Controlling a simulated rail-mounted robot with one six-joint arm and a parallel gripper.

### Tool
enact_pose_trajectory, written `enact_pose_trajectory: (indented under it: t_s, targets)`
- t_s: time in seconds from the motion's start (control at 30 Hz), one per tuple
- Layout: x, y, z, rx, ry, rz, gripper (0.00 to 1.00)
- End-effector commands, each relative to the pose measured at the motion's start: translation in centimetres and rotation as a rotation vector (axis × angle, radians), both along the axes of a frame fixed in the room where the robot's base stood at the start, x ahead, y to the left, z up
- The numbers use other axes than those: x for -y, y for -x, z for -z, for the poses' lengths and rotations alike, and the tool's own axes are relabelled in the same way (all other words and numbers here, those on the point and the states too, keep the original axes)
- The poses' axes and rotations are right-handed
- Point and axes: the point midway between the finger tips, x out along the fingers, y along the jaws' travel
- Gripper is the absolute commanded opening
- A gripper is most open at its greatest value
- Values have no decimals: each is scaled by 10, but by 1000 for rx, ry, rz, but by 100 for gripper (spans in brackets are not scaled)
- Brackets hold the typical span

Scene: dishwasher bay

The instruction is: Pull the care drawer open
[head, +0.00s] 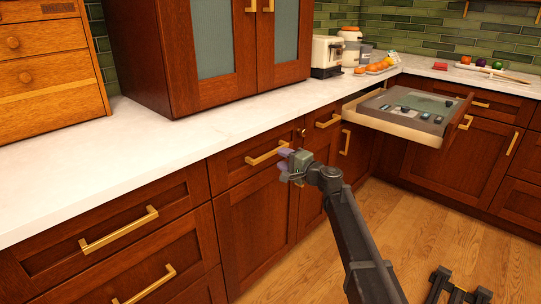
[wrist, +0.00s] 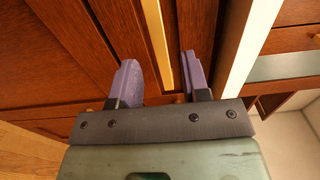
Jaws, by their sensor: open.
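My gripper (head: 286,158) is in front of a closed dark-wood drawer (head: 234,163) under the counter, close to its gold bar handle (head: 267,153). In the wrist view, the two purple fingers of my gripper (wrist: 160,72) are apart, with a gold handle bar (wrist: 157,40) seen between them. The fingers are not closed on the bar, and I cannot tell whether either touches it. No label shows which drawer is the care drawer.
A drawer with a grey insert (head: 398,138) stands pulled out at the right. Other closed drawers have gold handles, one at lower left (head: 118,230). The white countertop (head: 150,150) runs above. Wooden floor (head: 400,225) is open at right.

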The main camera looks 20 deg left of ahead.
Motion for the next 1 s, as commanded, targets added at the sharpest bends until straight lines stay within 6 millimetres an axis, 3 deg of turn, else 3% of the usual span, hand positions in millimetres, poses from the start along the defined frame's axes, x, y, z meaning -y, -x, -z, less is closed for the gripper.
enact_pose_trajectory:
  t_s: [0.1, 0.23, 0.57, 0.83, 1.0]
  targets:
    - [-27, -13, 0, 0, 0, -2, 43]
    - [-46, -20, 0, 0, 1, 0, 43]
    - [-52, -21, 0, 1, 1, 0, 43]
    - [-52, -21, 0, 1, 1, 0, 1]
    - [-52, -21, 0, 1, 1, 0, 0]
